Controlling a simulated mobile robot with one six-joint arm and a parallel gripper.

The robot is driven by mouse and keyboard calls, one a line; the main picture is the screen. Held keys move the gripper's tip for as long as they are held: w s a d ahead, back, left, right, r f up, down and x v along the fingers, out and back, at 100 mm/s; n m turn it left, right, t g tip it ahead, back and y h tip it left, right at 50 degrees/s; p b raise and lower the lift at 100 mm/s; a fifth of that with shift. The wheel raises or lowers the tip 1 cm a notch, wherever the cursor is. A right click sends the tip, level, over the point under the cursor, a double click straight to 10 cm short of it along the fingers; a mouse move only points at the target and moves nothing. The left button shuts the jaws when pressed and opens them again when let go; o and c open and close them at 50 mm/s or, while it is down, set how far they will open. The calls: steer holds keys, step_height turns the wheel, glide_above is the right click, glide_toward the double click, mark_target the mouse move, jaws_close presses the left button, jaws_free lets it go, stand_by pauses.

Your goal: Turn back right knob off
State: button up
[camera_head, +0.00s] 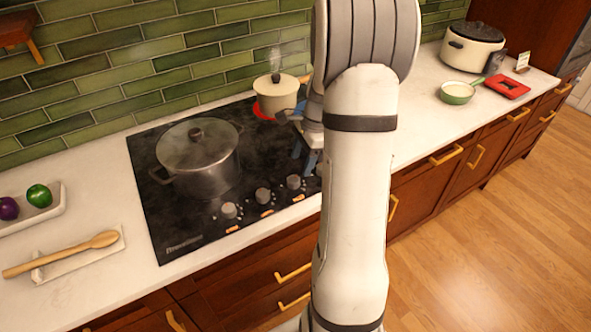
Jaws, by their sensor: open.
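The black cooktop (150,215) has a row of grey knobs along its front edge: a left one (229,210), a middle one (263,196) and a right one (293,182). My arm hides the cooktop's right end, and I cannot tell which knob is the back right one. The back right burner (262,113) glows red under a small cream pot (277,97) with a lid and rising steam. My gripper (304,158) is open, with blue fingers pointing down above the cooktop, behind the right knob and apart from it. My arm partly hides it.
A large lidded steel pot (198,160) stands on the left of the cooktop. A tray with vegetables (40,208) and a wooden spoon (65,252) lie left. A rice cooker (472,45), green pan (457,92) and red scale (505,87) are right. The floor at right is clear.

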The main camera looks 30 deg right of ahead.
mark_target(294, 179)
steer(key=f+m, duration=0.1)
steer(key=f, duration=0.1)
steer(key=a+f+m+y, duration=0.1)
steer(key=f, duration=0.1)
steer(key=w+f+t+p, duration=0.1)
steer(key=f, duration=0.2)
steer(key=shift+a+m, duration=0.25)
steer(key=shift+m, duration=0.15)
steer(key=c, duration=1)
